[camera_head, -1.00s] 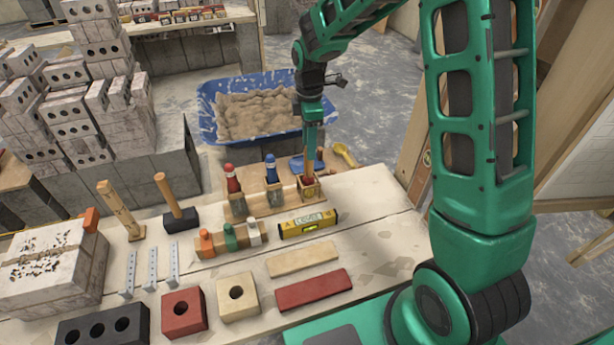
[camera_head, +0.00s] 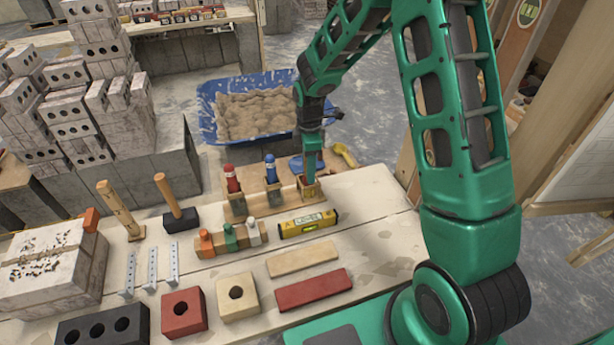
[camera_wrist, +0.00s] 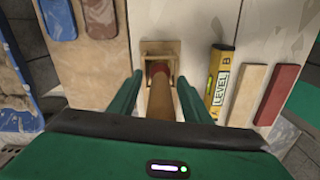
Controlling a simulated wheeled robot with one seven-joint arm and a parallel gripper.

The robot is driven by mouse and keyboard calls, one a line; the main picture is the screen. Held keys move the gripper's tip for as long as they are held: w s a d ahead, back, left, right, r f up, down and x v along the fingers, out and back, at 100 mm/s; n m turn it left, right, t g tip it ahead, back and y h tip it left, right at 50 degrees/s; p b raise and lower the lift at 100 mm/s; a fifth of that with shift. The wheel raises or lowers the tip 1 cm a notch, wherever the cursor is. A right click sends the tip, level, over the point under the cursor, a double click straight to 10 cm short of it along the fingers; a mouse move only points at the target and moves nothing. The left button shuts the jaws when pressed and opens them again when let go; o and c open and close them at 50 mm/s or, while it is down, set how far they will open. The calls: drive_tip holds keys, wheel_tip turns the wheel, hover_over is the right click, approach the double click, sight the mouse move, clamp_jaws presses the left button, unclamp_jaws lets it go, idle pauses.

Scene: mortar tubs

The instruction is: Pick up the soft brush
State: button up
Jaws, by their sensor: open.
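What looks like the soft brush (camera_wrist: 160,100), a brown wooden handle with a dark red band, stands in a square wooden holder (camera_wrist: 175,48) in the wrist view. My gripper (camera_wrist: 160,78) is open, with one green finger on each side of the handle. Gaps show between the handle and both fingers. In the head view my gripper (camera_head: 310,178) points down over the right-hand slot of the wooden rack (camera_head: 238,207). There the fingers mostly hide the brush, and its bristles are hidden in both views.
Red-topped (camera_head: 231,178) and blue-topped (camera_head: 270,168) tools stand in the rack left of my gripper. A yellow level (camera_head: 307,223) lies in front. A blue tub of mortar (camera_head: 207,110) is behind. The table's right part is clear.

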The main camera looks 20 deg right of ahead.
clamp_jaws()
drive_tip(key=shift+r, duration=0.1)
wheel_tip(320, 180, up, 10)
drive_tip(key=shift+f, duration=0.1)
idle(0.4)
